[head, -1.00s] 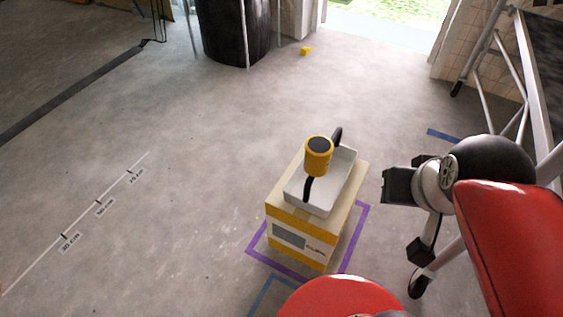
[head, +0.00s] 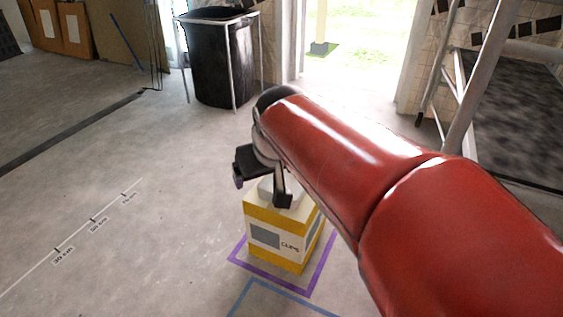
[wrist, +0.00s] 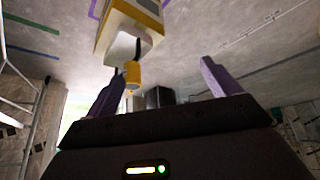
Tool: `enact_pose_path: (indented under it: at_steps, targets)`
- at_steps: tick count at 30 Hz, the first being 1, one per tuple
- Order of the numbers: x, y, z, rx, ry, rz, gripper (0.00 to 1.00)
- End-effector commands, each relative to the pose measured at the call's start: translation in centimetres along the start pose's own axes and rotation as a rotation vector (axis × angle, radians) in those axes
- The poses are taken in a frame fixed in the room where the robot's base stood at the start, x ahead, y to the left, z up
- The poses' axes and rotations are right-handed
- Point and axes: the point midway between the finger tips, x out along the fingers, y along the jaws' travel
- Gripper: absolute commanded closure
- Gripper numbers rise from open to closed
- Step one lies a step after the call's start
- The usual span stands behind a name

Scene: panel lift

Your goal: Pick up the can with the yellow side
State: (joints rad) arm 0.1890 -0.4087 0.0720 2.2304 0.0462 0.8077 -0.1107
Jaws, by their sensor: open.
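In the head view my arm and gripper hide the can. My gripper (head: 262,190) is open and empty, in front of the tray in the head view. Its two purple-tipped fingers also show in the wrist view (wrist: 163,68), with the can toward the left side of the gap. The can looks farther off than the fingertips.
The yellow and white box (head: 278,238) stands on the floor inside a purple tape outline (head: 318,278). A black bin (head: 222,62) in a metal frame stands behind. A metal scaffold (head: 490,75) is at the right. The floor at left is clear.

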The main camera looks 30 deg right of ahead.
Motion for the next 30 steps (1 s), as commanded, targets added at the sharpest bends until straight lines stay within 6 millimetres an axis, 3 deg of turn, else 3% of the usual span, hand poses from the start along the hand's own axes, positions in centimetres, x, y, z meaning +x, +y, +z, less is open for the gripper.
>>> enact_pose_path:
  at_steps: [1,6,12,18,30]
  targets:
    - [2.9,1.3,-2.0,0.015,-0.006,0.009,0.12]
    - [9.9,6.1,-8.4,0.041,0.015,0.016,0.12]
    - [16.5,11.4,-12.4,0.076,0.043,0.013,0.12]
    - [19.3,13.8,-13.6,0.092,0.058,0.011,0.12]
    - [23.3,13.7,-13.7,0.091,0.057,0.01,0.12]
